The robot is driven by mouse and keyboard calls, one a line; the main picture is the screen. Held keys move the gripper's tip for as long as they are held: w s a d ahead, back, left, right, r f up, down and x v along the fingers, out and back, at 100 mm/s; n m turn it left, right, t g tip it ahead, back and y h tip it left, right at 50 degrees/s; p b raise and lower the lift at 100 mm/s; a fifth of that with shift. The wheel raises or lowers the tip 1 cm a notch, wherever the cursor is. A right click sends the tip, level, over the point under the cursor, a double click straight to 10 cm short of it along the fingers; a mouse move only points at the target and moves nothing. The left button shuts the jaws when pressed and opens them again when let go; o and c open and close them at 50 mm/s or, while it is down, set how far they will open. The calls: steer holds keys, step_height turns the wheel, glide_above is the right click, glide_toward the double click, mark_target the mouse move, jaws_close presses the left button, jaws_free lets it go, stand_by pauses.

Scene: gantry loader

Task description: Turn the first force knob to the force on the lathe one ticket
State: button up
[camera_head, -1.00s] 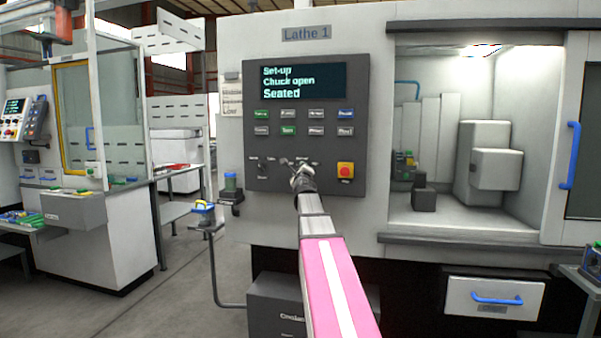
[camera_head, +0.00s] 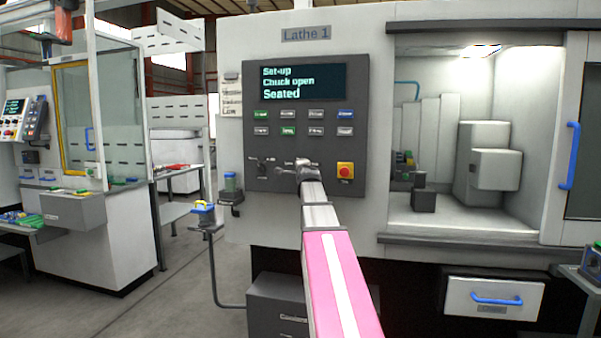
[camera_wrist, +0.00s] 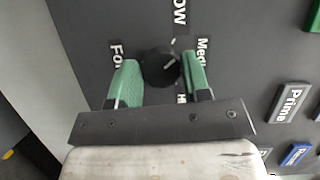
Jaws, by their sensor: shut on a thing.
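The force knob (camera_wrist: 158,67) is a round black knob on the dark control panel of Lathe 1. In the wrist view its pale pointer line aims up and right, between the "Low" and "Medium" labels. A partly hidden "Fo…" label lies left of it and a partly hidden "H…" label at lower right. My gripper (camera_wrist: 161,60) has its green fingers on both sides of the knob and is shut on it. In the head view my gripper (camera_head: 303,172) covers the knob. The white ticket (camera_head: 231,104), left of the panel, has "Low" as its bottom line.
The panel screen (camera_head: 303,81) reads "Set-up, Chuck open, Seated". Rows of buttons (camera_head: 288,114) sit below it. A red stop button on a yellow base (camera_head: 345,170) is close right of my gripper. Another small switch (camera_head: 263,168) is to its left.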

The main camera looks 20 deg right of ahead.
steer(key=shift+n+g, duration=0.8)
steer(key=shift+n, duration=0.9)
steer(key=o, duration=0.9)
steer(key=v, duration=1)
steer(key=shift+s+a+r, duration=0.15)
steer(key=shift+s+a, duration=0.05)
steer(key=shift+s, duration=0.15)
